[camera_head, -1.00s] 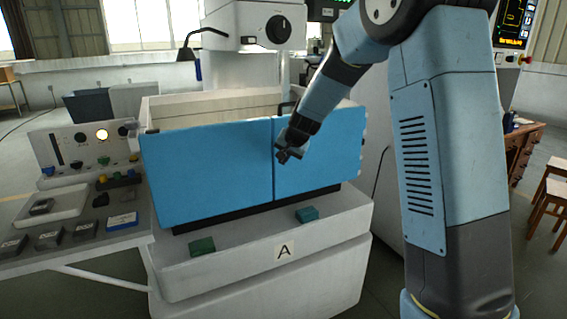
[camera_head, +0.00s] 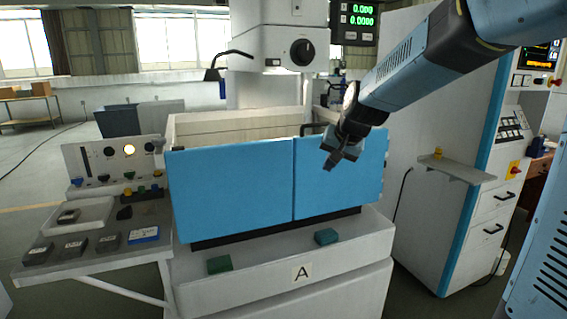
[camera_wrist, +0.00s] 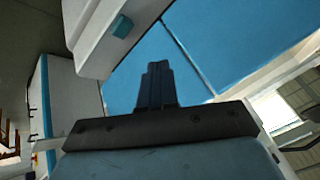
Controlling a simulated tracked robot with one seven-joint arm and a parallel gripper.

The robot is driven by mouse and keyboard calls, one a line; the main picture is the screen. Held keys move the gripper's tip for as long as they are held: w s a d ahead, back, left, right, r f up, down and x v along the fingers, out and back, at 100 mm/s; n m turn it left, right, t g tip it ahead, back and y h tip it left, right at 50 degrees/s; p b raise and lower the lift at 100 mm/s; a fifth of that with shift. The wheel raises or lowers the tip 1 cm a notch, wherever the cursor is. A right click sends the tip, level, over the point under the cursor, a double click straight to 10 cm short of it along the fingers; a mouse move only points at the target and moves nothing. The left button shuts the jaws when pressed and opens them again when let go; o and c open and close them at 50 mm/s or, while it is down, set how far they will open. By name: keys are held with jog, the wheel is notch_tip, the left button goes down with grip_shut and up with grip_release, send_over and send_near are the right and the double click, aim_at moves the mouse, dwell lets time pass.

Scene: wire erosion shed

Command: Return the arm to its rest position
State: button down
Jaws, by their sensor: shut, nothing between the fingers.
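My gripper (camera_head: 333,160) is at the end of my raised arm, in front of the right blue door panel of the machine tank in the head view. Its fingers are closed together with nothing between them. In the wrist view the shut fingers (camera_wrist: 157,84) point toward the blue doors (camera_wrist: 205,45). My arm comes in from the upper right of the head view. Whether the fingertips are close to the door is hard to tell, but no contact shows.
The blue-doored tank (camera_head: 230,190) stands on a white base with a green block (camera_head: 219,264) and a teal block (camera_head: 326,236) on its ledge. A side table (camera_head: 100,255) with grey blocks is at left. A white cabinet (camera_head: 455,230) with a small shelf (camera_head: 455,170) stands at right.

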jog(key=s+d+n+h, duration=0.1)
jog(key=s+d, duration=0.2)
jog(key=s, duration=0.6)
jog(key=s+d+n+h, duration=0.1)
jog(key=s+d, duration=0.3)
jog(key=s, duration=0.6)
jog(key=s+d, duration=0.3)
jog(key=s, duration=0.6)
jog(key=shift+s+d+r+n+g+h, duration=0.2)
jog(key=shift+d+r+n+g+h, duration=0.1)
jog(key=shift+d+r+n+h, duration=0.1)
